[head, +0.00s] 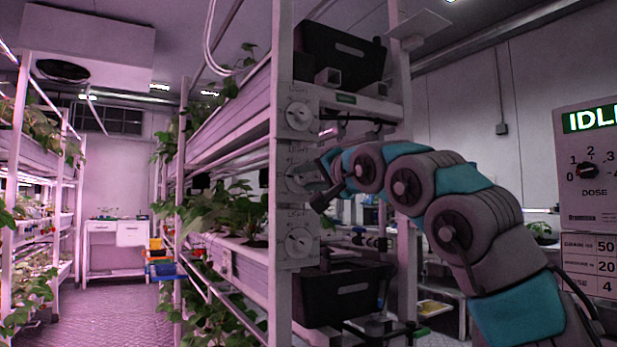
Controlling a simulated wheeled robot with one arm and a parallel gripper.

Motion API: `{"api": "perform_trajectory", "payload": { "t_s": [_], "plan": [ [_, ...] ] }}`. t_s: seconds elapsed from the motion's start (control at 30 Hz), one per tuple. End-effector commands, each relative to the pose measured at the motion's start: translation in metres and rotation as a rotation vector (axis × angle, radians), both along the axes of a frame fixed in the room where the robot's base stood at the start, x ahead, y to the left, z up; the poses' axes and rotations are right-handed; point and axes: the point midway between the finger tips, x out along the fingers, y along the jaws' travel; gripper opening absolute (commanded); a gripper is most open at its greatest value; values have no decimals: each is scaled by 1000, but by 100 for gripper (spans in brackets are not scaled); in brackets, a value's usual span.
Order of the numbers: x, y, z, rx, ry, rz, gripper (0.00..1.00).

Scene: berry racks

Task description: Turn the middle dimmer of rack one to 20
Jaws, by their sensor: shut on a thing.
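Three light dimmers are stacked on the end post of the near rack (285,70). The upper dimmer (298,115) and the lower dimmer (298,242) are round pale dials with a knob and are free of my arm. The middle dimmer (297,178) sits between them, its right side partly covered by my gripper (320,182). My gripper reaches in from the right and is shut on the middle dimmer's knob. The knob's pointer and scale numbers are too small and covered to read.
Black crates sit on the rack's end, one above (340,58) and one below (340,295). A dose panel (588,150) reading IDLE stands at the right. The aisle floor (125,315) at the left is clear.

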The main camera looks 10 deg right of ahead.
Motion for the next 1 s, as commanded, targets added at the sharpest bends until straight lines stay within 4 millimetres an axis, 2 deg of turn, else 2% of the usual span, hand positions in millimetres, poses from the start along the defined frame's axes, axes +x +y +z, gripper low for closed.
{"api": "perform_trajectory", "payload": {
  "t_s": [0.47,0.5,0.73,1.0],
  "plan": [
    [0,0,-1,-14,-3,-1,0],
    [0,0,-1,-14,-3,-1,40],
    [0,0,0,-14,-4,-1,66],
    [0,0,0,-13,-4,0,67]
  ]
}}
